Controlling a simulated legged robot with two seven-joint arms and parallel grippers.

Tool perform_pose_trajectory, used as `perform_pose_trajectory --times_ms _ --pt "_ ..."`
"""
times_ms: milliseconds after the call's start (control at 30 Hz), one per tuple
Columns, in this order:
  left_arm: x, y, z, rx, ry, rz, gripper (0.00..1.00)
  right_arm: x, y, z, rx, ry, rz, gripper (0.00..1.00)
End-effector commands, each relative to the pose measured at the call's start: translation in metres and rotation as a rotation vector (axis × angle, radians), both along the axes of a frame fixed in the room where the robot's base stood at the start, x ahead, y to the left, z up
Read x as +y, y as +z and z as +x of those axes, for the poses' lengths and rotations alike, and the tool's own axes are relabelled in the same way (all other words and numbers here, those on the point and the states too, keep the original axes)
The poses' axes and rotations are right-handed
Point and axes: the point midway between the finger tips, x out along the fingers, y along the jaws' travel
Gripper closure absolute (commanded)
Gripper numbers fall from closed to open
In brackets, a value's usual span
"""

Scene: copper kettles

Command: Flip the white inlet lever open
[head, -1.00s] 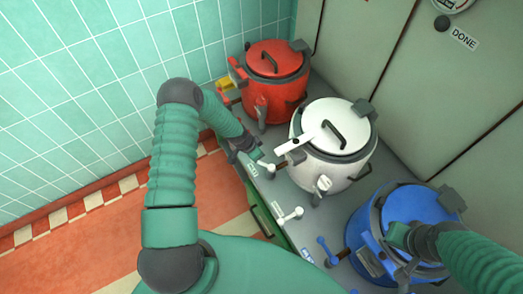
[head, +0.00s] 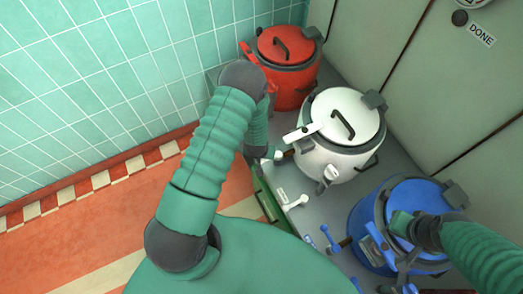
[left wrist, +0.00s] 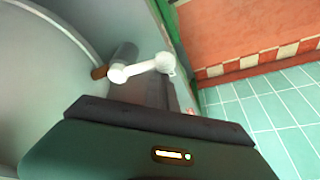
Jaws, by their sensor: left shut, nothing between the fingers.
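The white kettle (head: 335,150) stands in the middle of the row in the head view. A white lever (head: 274,153) sits low at its left side, beside a short brown pipe. A white lever also shows in the left wrist view (left wrist: 145,67), its round hub by a brown pipe end. A second white lever (head: 292,201) lies in front of the kettle. My left gripper (head: 254,153) is shut and empty, close to the first lever and partly hidden by my arm; contact cannot be told. My right gripper (head: 401,224) is over the blue kettle, its jaws unclear.
The red kettle (head: 288,85) stands behind and the blue kettle (head: 395,225) to the front right, with blue levers (head: 330,240) beside it. A tiled wall (head: 110,80) is at left, grey cabinets (head: 425,90) at right. The floor at left is clear.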

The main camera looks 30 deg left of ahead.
Motion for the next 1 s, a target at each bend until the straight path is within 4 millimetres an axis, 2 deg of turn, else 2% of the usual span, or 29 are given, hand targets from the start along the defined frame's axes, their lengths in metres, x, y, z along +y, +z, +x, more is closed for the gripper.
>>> perform_pose_trajectory --times_ms 767,1000 --pt "-0.006 0.0 -0.005 0.002 -0.006 -0.002 1.0 0.0 0.0 0.0 0.0 0.0 0.0 1.0" --pt "0.0 0.003 0.005 0.001 -0.004 -0.001 1.0 0.0 0.0 0.0 0.0 0.0 0.0 1.0"
